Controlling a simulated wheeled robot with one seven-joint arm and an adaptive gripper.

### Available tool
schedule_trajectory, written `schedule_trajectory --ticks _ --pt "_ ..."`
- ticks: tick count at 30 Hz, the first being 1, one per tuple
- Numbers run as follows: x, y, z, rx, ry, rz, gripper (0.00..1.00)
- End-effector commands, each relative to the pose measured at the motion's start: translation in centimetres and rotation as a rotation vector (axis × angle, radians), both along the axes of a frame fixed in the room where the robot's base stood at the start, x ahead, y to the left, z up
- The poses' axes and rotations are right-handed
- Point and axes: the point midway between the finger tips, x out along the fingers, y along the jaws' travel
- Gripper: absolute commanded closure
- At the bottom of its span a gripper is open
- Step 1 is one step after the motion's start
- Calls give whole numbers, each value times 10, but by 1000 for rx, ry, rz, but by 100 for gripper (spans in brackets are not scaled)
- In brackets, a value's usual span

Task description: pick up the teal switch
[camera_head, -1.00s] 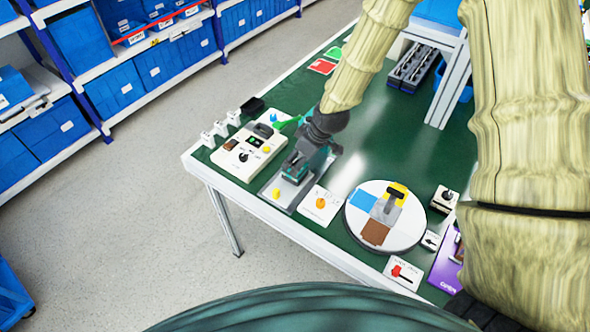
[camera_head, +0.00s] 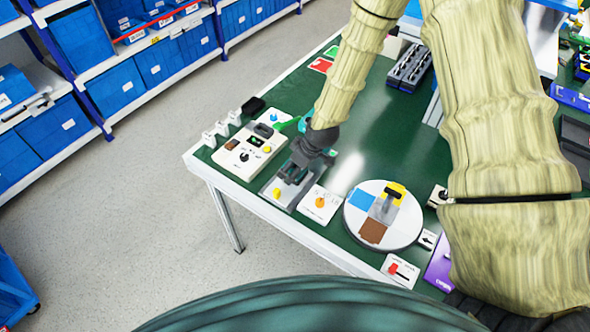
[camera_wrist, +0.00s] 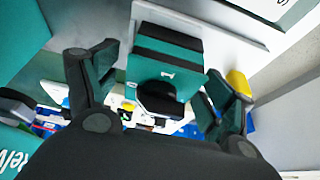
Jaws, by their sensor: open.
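The teal switch (camera_wrist: 165,65) is a blocky teal body with black bands and a small white mark. It sits at the grey metal plate (camera_wrist: 215,28). In the wrist view my gripper (camera_wrist: 161,68) is open, with one finger to the left of the switch and one to the right. Gaps show beside the switch, and I cannot tell if either finger touches it. In the head view my gripper (camera_head: 293,172) is low over the plate at the table's near left and mostly hides the switch.
A yellow knob (camera_wrist: 238,82) stands close by the right finger. A cream control box (camera_head: 246,148) lies left of the gripper and a white orange-knob panel (camera_head: 320,203) right of it. A round white turntable (camera_head: 384,240) is further right.

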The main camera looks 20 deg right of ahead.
Motion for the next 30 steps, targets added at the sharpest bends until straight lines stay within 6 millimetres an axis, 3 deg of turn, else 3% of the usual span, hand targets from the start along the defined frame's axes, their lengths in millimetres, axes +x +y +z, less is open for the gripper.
schedule_trajectory --ticks 2,9,11,23,30 --pt "0 0 0 0 0 0 20" --pt "0 0 0 0 0 0 63" --pt "0 0 0 0 0 0 71" --pt "1 0 4 0 -1 0 71" --pt "1 0 20 0 -3 -1 71"
